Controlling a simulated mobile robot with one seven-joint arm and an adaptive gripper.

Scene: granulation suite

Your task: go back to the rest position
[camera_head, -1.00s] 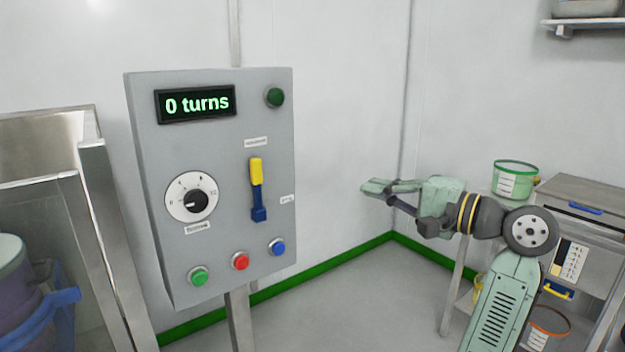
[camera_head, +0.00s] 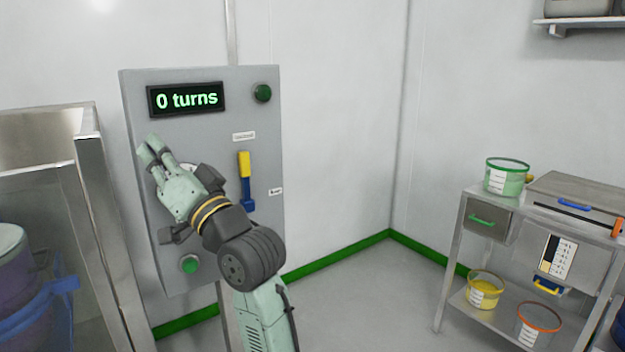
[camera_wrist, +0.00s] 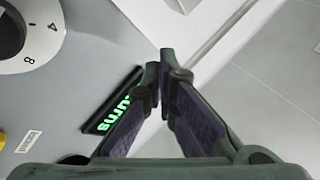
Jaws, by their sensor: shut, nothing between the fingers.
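My gripper (camera_head: 149,145) is in front of the left part of the grey control panel (camera_head: 215,130) in the head view. It is shut and empty, with its fingers pointing up and left. In the wrist view the fingertips (camera_wrist: 166,62) are together, near the panel's edge. My gripper and arm hide most of the dial, which shows in part in the wrist view (camera_wrist: 28,32). The display (camera_head: 187,99) reads "0 turns". Whether the fingers touch the panel cannot be told.
The yellow and blue lever (camera_head: 245,180) and green lamp (camera_head: 262,93) are on the panel. A steel frame (camera_head: 105,220) stands at the left. A cart (camera_head: 452,260) at the right carries a green-rimmed tub (camera_head: 506,178) and other tubs. Floor between panel and cart is clear.

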